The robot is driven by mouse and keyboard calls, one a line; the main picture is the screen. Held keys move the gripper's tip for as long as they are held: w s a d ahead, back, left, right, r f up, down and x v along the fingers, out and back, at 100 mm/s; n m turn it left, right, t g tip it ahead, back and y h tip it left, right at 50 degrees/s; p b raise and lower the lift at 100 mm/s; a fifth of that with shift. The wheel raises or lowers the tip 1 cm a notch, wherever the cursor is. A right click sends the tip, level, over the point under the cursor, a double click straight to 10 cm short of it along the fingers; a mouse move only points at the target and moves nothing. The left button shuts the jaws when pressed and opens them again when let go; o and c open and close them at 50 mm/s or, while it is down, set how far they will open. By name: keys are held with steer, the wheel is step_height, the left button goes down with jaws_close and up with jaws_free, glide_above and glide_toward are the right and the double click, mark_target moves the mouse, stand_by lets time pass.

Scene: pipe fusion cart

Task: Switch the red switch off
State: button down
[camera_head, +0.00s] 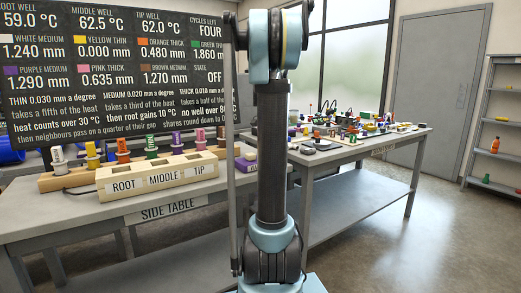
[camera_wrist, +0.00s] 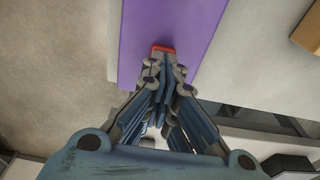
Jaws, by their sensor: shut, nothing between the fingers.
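The red switch (camera_wrist: 163,48) shows in the wrist view at the upper middle, on a purple surface (camera_wrist: 190,22). My gripper (camera_wrist: 162,62) is shut and empty. In that view its fingertips overlap the near edge of the red switch; I cannot tell whether they touch it. In the head view a purple block (camera_head: 247,162) stands at the right end of the side table, partly hidden behind my arm. The red switch and my gripper do not show there.
The side table (camera_head: 150,219) holds a wooden block (camera_head: 125,188) marked ROOT, MIDDLE and TIP, with coloured plugs behind. A dark board (camera_head: 120,75) stands above it and reads STATE OFF. A second table (camera_head: 350,150) at the right holds many small items.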

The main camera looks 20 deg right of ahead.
steer(key=shift+s+d+f, duration=0.2)
steer(key=shift+d, duration=0.05)
steer(key=shift+d+r, duration=0.1)
steer(key=shift+d, duration=0.6)
steer(key=shift+r, duration=0.15)
steer(key=shift+w+r, duration=0.15)
steer(key=shift+w+a+r, duration=0.2)
steer(key=shift+w+r, duration=0.4)
steer(key=shift+w, duration=0.1)
steer(key=r, duration=0.1)
steer(key=s+r, duration=0.1)
steer(key=shift+s+a+r, duration=0.15)
steer(key=shift+s+r, duration=0.15)
step_height(320, 180, up, 10)
steer(key=a, duration=0.1)
steer(key=shift+s, duration=0.3)
steer(key=shift+a+f, duration=0.1)
